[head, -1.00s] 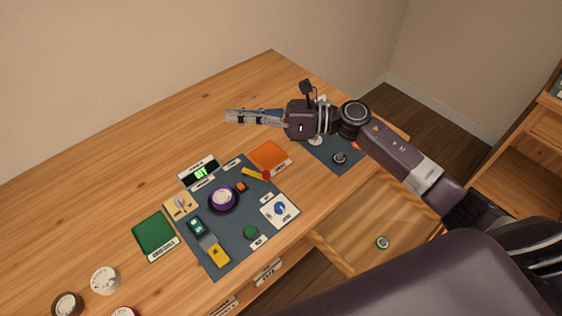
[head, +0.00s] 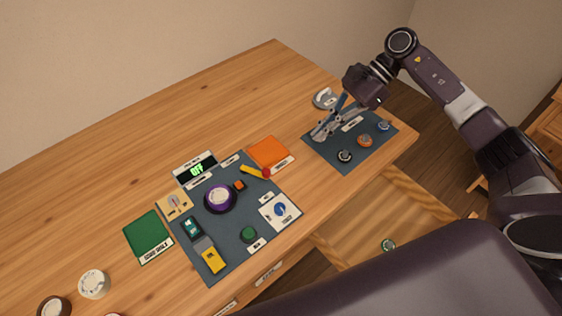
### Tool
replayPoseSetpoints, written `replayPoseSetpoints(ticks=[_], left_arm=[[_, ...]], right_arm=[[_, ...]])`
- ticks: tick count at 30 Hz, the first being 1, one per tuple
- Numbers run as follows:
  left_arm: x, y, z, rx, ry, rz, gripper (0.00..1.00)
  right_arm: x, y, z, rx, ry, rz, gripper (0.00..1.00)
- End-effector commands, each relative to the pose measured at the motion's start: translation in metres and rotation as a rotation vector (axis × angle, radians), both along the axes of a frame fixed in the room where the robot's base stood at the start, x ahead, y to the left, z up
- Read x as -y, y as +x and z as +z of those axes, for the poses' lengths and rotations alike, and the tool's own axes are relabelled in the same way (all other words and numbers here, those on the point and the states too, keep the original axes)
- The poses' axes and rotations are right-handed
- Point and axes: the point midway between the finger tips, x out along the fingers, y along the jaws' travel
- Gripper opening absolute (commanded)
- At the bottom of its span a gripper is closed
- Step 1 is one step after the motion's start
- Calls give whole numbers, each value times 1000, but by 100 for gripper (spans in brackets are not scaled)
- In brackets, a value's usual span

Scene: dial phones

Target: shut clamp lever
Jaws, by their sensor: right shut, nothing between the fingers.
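My right gripper (head: 317,135) is shut and empty. It is over the left edge of the second dark mat at the right, apart from the lever and to the right of it. Its fingers point down and to the left. My left gripper is not in view.
The main mat (head: 240,238) also bears a green button (head: 249,234), a blue dial card (head: 280,211) and a yellow-ended device (head: 210,258). A display (head: 196,169) reads OFF. Orange (head: 269,152) and green (head: 149,235) pads flank it. A drawer (head: 365,235) stands open at front. The back table is clear.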

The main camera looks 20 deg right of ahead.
Motion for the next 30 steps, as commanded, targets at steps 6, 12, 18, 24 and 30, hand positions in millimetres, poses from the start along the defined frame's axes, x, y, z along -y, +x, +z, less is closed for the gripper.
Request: replayPoseSetpoints(ticks=[6, 12, 18, 24, 30], left_arm=[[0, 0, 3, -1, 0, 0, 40], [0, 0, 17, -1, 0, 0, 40], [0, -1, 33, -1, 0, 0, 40], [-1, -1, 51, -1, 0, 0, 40], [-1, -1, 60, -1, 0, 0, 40]], right_arm=[[-5, 0, -3, -2, 3, 0, 0], [-29, -3, -24, -5, 6, 1, 0], [-61, -6, -54, -6, 7, 1, 0], [-90, -8, -66, -1, 6, 1, 0], [-108, -9, -69, 0, 3, 0, 0]])
